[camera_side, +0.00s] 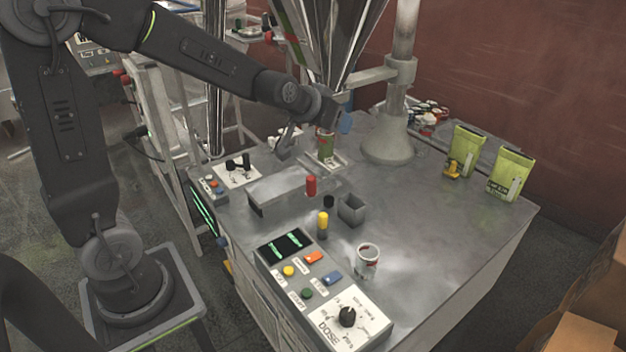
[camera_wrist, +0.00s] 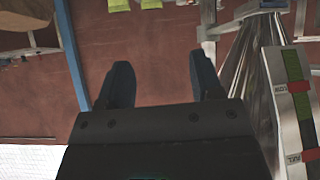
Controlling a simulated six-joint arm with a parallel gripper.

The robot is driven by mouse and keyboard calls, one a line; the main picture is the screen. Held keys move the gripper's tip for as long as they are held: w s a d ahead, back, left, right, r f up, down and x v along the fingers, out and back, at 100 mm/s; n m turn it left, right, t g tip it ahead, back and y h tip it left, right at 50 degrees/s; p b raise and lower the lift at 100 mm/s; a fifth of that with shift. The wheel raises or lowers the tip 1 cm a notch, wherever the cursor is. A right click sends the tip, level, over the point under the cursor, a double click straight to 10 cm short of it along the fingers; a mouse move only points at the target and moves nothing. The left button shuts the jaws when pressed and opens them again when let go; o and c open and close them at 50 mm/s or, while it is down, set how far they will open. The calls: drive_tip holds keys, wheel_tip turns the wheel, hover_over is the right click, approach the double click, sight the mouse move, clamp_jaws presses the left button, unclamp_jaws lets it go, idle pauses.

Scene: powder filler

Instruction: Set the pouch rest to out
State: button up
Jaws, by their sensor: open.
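My gripper (camera_side: 343,121) is beside the lower end of the steel hopper, above the bench; a blue fingertip shows there. In the wrist view its two blue fingers (camera_wrist: 163,82) are apart with nothing between them. A green pouch (camera_side: 326,146) stands under the hopper, on or near a small pale plate (camera_side: 338,161) that may be the pouch rest. The pouch's top is close to my wrist and partly hidden. A grey raised block (camera_side: 288,189) lies in front, with a red knob (camera_side: 311,185) by its right end. I cannot tell which part sets the rest.
The hopper (camera_side: 335,45) and a round column foot (camera_side: 388,140) stand close to my gripper. Two green pouches (camera_side: 467,150) stand at the right. A grey box (camera_side: 351,209), yellow-topped post (camera_side: 322,225), cup (camera_side: 367,260) and dose panel (camera_side: 347,317) are in front.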

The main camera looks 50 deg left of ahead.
drive_tip(key=w+a+f+n+t+y, duration=0.1)
drive_tip(key=w+a+f, duration=0.4)
drive_tip(key=w, duration=0.1)
drive_tip(key=n+t+y, duration=0.2)
drive_tip(key=n+y, duration=0.1)
drive_tip(key=y, duration=0.2)
hover_over(313, 179)
drive_tip(key=d, duration=0.5)
wheel_tip(313, 179, down, 14)
drive_tip(key=s+a+f+y, duration=0.1)
drive_tip(key=f, duration=0.4)
drive_tip(key=s+a+f+y, duration=0.1)
drive_tip(key=f, duration=0.4)
drive_tip(key=a+f+t, duration=0.1)
drive_tip(key=a+f, duration=0.1)
drive_tip(key=f, duration=0.3)
drive_tip(key=shift+s+f+n+y, duration=0.3)
drive_tip(key=shift+s+y, duration=0.1)
drive_tip(key=x, duration=0.4)
drive_tip(key=shift+f, duration=0.35)
drive_tip(key=shift+w+a, duration=0.3)
drive_tip(key=shift+w, duration=0.15)
drive_tip(key=shift+c, duration=0.2)
clamp_jaws()
